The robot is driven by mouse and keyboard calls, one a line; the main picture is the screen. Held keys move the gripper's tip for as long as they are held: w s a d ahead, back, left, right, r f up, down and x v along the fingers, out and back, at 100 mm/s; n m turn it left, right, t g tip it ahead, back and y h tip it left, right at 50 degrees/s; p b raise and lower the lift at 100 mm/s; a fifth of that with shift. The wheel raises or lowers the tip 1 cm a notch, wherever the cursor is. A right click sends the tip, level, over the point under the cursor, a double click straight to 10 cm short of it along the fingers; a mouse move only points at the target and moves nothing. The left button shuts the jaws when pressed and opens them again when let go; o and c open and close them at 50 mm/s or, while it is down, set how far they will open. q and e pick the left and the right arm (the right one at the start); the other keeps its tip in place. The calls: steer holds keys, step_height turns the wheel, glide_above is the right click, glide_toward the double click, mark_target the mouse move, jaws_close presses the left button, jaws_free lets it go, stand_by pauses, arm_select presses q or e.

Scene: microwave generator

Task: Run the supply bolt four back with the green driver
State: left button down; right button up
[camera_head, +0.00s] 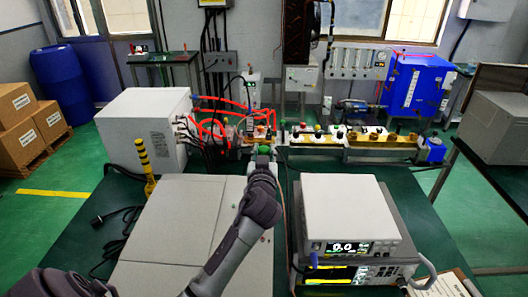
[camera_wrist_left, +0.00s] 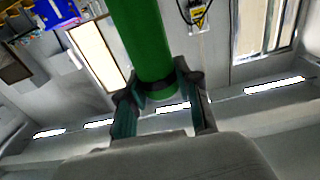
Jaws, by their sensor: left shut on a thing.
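My left gripper (camera_head: 262,160) reaches over the table to the near side of the long waveguide assembly (camera_head: 375,143). It is shut on the green driver (camera_wrist_left: 148,45), whose thick green handle sits between the two fingers in the left wrist view. In the head view only a small bit of green shows at the gripper, and the driver's tip is hidden. The supply bolts are too small to tell apart. I cannot tell whether the driver touches a bolt. My right gripper is not in view.
A white box (camera_head: 150,127) with red and black cables stands left of the assembly. A stacked instrument reading 0.0 (camera_head: 348,222) stands at the front right. A yellow-and-black post (camera_head: 146,166) stands near the white box.

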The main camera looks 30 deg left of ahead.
arm_select(q)
steer(key=shift+f+b, duration=2.4)
steer(key=shift+f, duration=0.2)
